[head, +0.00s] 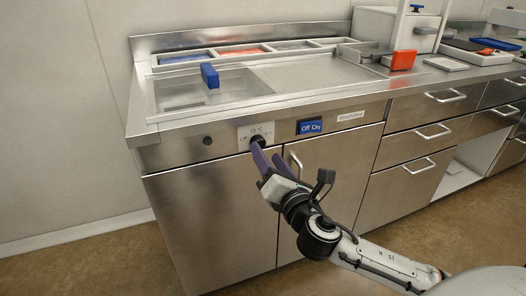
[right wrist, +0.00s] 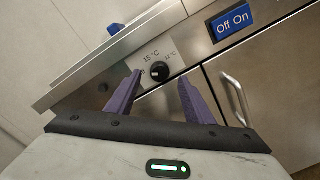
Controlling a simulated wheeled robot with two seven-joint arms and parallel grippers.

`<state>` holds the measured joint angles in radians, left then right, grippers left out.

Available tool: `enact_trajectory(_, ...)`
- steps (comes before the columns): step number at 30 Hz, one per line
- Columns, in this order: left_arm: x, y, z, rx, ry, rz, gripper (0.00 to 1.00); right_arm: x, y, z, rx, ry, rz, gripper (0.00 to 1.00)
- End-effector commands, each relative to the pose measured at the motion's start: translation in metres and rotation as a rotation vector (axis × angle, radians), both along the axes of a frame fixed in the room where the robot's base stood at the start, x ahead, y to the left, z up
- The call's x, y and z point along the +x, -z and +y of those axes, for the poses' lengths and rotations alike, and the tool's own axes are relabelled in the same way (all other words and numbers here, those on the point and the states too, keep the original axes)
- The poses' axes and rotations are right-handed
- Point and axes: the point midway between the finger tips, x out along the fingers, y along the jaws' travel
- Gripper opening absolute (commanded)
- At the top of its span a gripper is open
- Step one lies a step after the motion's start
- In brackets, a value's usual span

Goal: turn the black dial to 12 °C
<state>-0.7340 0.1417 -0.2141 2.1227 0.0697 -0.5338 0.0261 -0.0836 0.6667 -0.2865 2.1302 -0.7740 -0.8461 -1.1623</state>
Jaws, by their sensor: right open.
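The black dial (right wrist: 159,72) sits on a light label plate (right wrist: 172,56) on the steel front panel. The plate carries small temperature print; I read 15 °C above the dial, and the other marks are too small to be sure of. A pale mark shows on the dial's face, but I cannot tell its exact setting. My right gripper (right wrist: 160,77) is open, its two purple fingers pointing at the dial, one to each side of it in the right wrist view. In the head view the gripper (head: 266,153) partly covers the dial (head: 258,141). I cannot tell whether the fingers touch it.
A blue Off/On switch (head: 310,126) is right of the dial, and a small dark round fitting (head: 207,140) is left. A door handle (head: 295,164) sits close below right. Above, the worktop has a basin with a blue-handled object (head: 209,76) at its rim.

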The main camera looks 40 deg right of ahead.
Motion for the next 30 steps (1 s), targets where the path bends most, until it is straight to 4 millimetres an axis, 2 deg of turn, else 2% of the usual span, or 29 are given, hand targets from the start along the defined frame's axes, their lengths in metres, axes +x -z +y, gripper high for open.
enact_trajectory(3, 0.000, 0.002, 0.000, -0.003, -0.001, -0.002, 0.31, 0.019, 0.000, -0.005, 0.000, 0.000, -0.001, 0.48)
enact_trajectory(7, 0.001, 0.001, -0.001, -0.006, -0.003, -0.005, 0.31, 0.032, 0.001, -0.009, 0.001, -0.001, 0.000, 0.48)
enact_trajectory(18, 0.001, 0.000, -0.001, -0.008, -0.004, -0.007, 0.31, 0.039, 0.001, -0.010, 0.003, -0.002, 0.003, 0.48)
enact_trajectory(20, 0.001, 0.000, -0.001, -0.008, -0.004, -0.007, 0.31, 0.039, 0.001, -0.010, 0.003, -0.002, 0.003, 0.41)
enact_trajectory(26, 0.001, 0.000, -0.001, -0.008, -0.004, -0.007, 0.31, 0.039, 0.001, -0.010, 0.004, -0.002, 0.003, 0.07)
enact_trajectory(30, 0.001, 0.000, -0.001, -0.008, -0.004, -0.007, 0.31, 0.038, 0.001, -0.010, 0.007, -0.002, 0.002, 0.06)
